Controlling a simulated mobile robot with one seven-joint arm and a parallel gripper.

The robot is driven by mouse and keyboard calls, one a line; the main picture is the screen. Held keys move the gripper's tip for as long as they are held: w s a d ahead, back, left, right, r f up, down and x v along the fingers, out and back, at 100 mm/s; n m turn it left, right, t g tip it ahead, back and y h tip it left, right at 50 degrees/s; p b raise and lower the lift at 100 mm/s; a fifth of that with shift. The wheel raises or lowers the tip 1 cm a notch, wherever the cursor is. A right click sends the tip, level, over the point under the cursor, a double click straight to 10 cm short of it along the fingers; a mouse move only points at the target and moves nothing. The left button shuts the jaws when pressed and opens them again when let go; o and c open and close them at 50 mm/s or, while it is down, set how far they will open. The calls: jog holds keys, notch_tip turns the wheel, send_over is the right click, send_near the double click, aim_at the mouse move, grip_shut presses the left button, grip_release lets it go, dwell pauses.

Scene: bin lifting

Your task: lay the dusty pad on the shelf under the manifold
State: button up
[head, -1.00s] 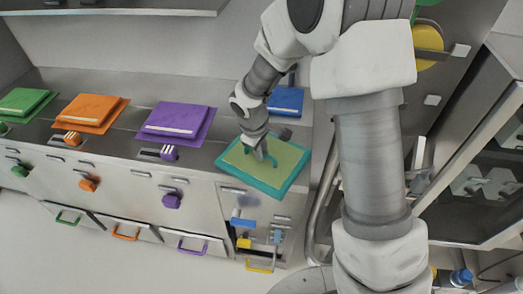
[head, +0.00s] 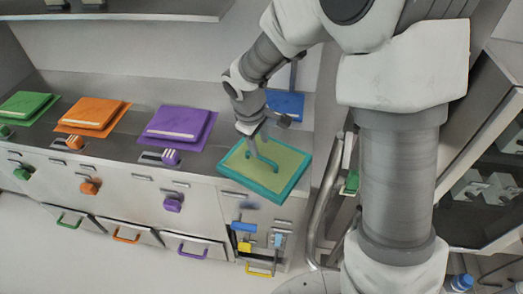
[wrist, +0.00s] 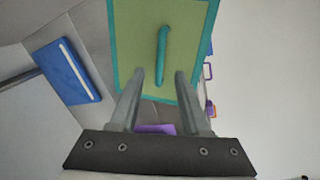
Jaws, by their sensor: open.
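A pad with a teal rim (head: 233,174) and a dull yellow-green face lies on the right end of the metal counter; its face looks like the dusty one. A teal bar handle (head: 263,160) stands on it. My gripper (head: 250,140) is open and empty, over the pad's back part near the handle. In the wrist view the handle (wrist: 162,55) lies ahead of my gripper (wrist: 160,73), its near end between the two fingers; I cannot tell the height gap. I cannot tell for sure which part is the manifold or the shelf under it.
Purple (head: 180,122), orange (head: 95,112) and green (head: 28,104) pads lie along the counter to the left. A blue pad (head: 286,103) is behind. A high shelf (head: 120,15) is at top left. An open cabinet (head: 480,190) with white fittings stands right, beside a curved rail (head: 325,190).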

jog(key=s+d+r+m+t, duration=0.1)
jog(key=s+d+r+m, duration=0.2)
jog(key=s+d+r, duration=0.35)
jog(key=s+d+r+m, duration=0.3)
jog(key=r, duration=0.7)
jog(key=s+d+r+m+t+y, duration=0.1)
jog(key=s+d+r+m+t, duration=0.1)
jog(key=s, duration=0.8)
jog(key=d+r+m, duration=0.1)
jog(key=d+m, duration=0.1)
jog(key=shift+s+m+y, duration=0.3)
jog(key=shift+s+m, duration=0.1)
jog(key=shift+o, duration=0.4)
jog(key=shift+s+d, duration=0.15)
jog(key=shift+s, duration=0.15)
